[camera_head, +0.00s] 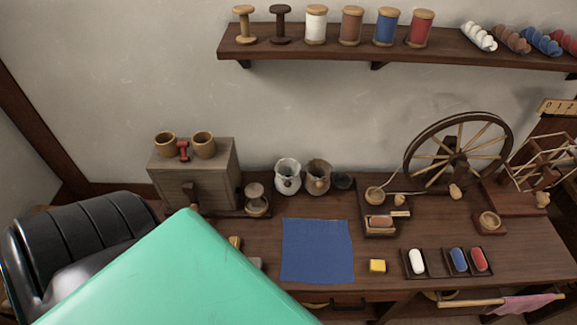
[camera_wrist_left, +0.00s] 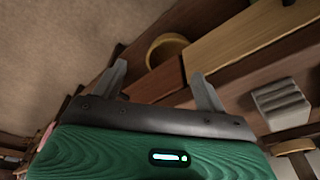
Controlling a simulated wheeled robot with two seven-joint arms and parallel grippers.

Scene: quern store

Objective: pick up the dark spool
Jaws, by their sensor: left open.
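The dark spool (camera_head: 281,24) stands upright and empty on the wall shelf (camera_head: 330,49). It is between a bare light wooden spool (camera_head: 244,24) on its left and a spool of white thread (camera_head: 316,24) on its right. My left gripper (camera_wrist_left: 161,84) shows in the left wrist view, its two grey fingers apart with nothing between them. The dark spool cannot be made out in that view. No gripper shows in the head view, where a large green shape covers the lower left. My right gripper is not in view.
Brown, blue and red thread spools (camera_head: 420,28) stand further right on the shelf. In the wrist view a wooden board (camera_wrist_left: 245,42) lies beyond the fingers.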

